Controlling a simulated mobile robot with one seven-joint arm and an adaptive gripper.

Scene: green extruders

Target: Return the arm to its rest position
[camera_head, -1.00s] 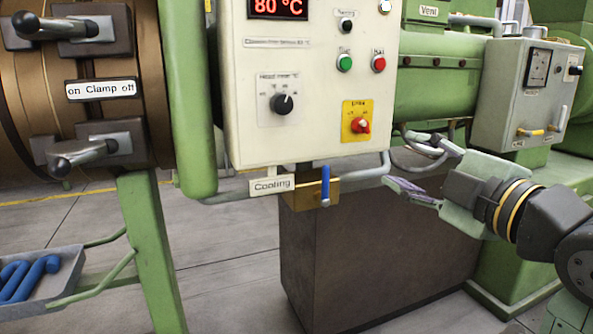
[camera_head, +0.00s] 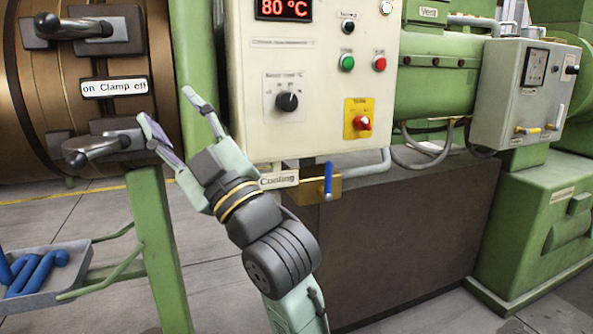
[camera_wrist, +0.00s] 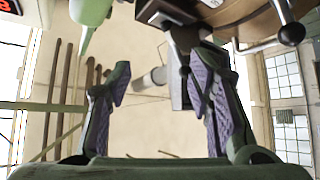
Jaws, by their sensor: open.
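My gripper (camera_head: 167,106) is open and points up and to the left in the head view, in front of the gap between the clamp drum and the control box. Its fingers are spread, with nothing between them. In the wrist view my gripper (camera_wrist: 160,78) also shows two spread fingers with purple pads and empty space between. My arm rises from the bottom of the head view, in front of the box's lower left corner. The left finger appears close to the lower clamp handle (camera_head: 98,148); I cannot tell the depth between them.
The cream control box (camera_head: 257,120) reads 80 °C and has a red switch (camera_head: 361,123). A blue-handled cooling valve (camera_head: 328,182) sits below it, right of my arm. A green post (camera_head: 161,240) and a tray (camera_head: 75,275) with blue hooked pieces stand left. Green machinery fills the right.

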